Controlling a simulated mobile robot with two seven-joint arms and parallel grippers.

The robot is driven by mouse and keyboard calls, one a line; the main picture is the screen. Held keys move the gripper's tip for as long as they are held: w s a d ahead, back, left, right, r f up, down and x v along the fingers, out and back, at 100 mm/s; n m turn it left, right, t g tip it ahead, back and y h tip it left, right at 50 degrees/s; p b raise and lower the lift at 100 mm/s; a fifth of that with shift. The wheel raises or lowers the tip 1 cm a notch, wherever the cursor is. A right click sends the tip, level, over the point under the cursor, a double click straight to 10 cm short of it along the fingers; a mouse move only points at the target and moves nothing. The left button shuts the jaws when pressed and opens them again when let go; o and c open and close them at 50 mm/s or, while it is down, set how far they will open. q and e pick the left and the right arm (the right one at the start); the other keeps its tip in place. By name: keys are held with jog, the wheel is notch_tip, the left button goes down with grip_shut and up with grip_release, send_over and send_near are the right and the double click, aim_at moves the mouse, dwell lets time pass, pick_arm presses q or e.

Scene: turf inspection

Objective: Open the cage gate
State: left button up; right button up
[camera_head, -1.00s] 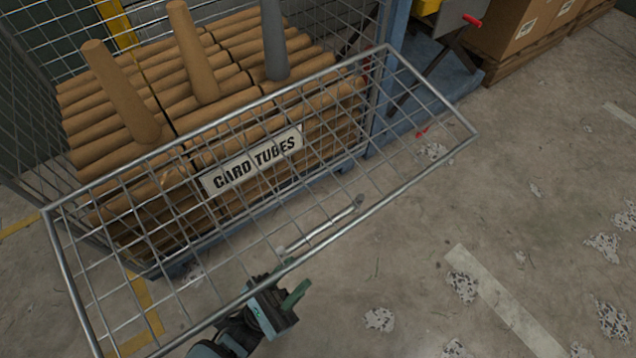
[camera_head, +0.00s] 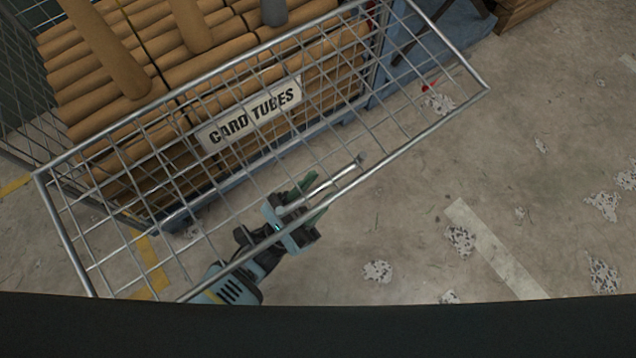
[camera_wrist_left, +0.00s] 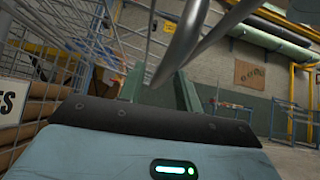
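The cage gate (camera_head: 404,124) is a grey wire-mesh panel with a tubular rim and a "CARD TUBES" sign. It slants across the front of the cage in the head view. Its bar handle (camera_head: 338,172) lies near the lower rim. My left gripper (camera_head: 309,197) is at the handle's left end, with its green fingers spread on either side of the bar. In the left wrist view, the fingers (camera_wrist_left: 160,88) stand apart and a curved metal bar (camera_wrist_left: 182,42) reaches down between them. Contact with the bar cannot be told. My right gripper is not in view.
Stacked card tubes (camera_head: 110,75) fill the cage behind the gate. A blue base (camera_head: 445,55) lies at the upper right, by a wooden pallet (camera_head: 520,12). The concrete floor (camera_head: 420,230) to the right is clear, with worn patches and a pale stripe.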

pick_arm(q)
jog(key=shift+w+d+r, duration=0.3)
jog(key=shift+d+r, duration=0.1)
jog(key=shift+r, duration=0.1)
grip_shut()
